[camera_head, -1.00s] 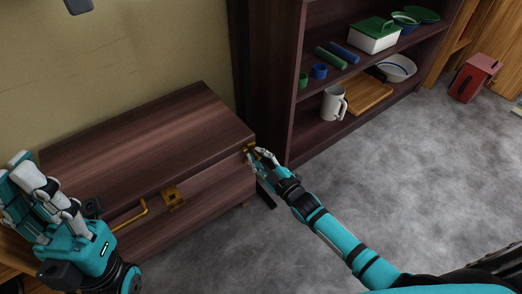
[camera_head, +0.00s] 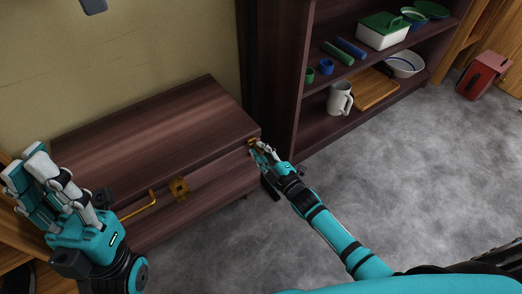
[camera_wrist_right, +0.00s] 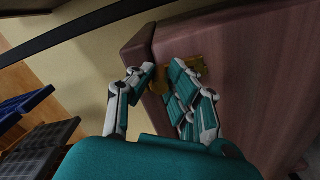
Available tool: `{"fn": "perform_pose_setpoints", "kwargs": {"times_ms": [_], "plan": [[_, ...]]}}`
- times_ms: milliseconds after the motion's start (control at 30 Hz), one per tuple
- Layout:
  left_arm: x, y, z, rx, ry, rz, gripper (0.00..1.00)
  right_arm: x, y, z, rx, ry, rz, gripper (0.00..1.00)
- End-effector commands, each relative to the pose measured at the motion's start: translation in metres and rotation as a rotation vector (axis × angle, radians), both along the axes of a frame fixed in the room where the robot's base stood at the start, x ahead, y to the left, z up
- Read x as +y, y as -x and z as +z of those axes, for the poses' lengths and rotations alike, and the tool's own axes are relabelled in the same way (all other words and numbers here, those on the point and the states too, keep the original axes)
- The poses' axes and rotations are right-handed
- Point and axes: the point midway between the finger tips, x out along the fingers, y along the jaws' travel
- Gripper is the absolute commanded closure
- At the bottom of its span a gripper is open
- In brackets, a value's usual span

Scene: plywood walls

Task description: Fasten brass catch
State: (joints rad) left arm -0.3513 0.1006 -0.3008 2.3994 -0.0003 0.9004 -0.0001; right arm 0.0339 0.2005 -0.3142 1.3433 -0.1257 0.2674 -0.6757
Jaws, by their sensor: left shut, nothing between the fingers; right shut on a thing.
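A dark wooden chest (camera_head: 150,115) with a closed-looking lid stands against the wall. A brass catch (camera_head: 252,146) sits at the chest's right front corner, partly hidden by my right gripper (camera_head: 262,152). In the right wrist view, my right gripper (camera_wrist_right: 160,80) has its fingers at the brass catch (camera_wrist_right: 192,66), shut on part of it. My left gripper (camera_head: 28,180) is raised at the lower left, shut and empty, apart from the chest's catches.
A dark shelf unit (camera_head: 277,110) stands right of the chest. It holds a white mug (camera_head: 339,98), a wooden board (camera_head: 375,92), a bowl (camera_head: 405,64) and a green-lidded box (camera_head: 381,32). A red box (camera_head: 483,76) is on the grey floor, which is mostly clear.

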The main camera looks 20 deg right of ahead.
Motion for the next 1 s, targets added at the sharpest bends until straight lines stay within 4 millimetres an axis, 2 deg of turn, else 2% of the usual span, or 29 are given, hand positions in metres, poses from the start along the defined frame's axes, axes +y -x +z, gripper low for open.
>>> {"fn": "perform_pose_setpoints", "kwargs": {"times_ms": [67, 100, 267, 667, 767, 1000], "plan": [[0.000, 0.000, 0.000, 0.000, 0.000, 0.000, 1.00, 0.002, 0.002, -0.004, 0.007, 0.002, 0.003, 1.00], [0.000, 0.000, 0.000, 0.000, 0.000, 0.000, 1.00, 0.002, 0.002, -0.004, 0.007, 0.002, 0.003, 0.81], [0.000, 0.000, 0.000, 0.000, 0.000, 0.000, 1.00, 0.002, 0.002, -0.004, 0.009, 0.001, 0.003, 0.62], [0.001, 0.000, 0.002, -0.006, 0.003, 0.002, 1.00, 0.000, 0.003, -0.002, 0.004, -0.001, 0.001, 0.62], [0.001, 0.000, 0.001, -0.005, 0.002, 0.002, 1.00, -0.003, 0.012, -0.003, 0.005, 0.000, 0.002, 0.62], [0.000, 0.000, 0.001, -0.003, 0.001, 0.001, 1.00, -0.020, 0.059, -0.003, 0.009, 0.000, 0.002, 0.62]]}}
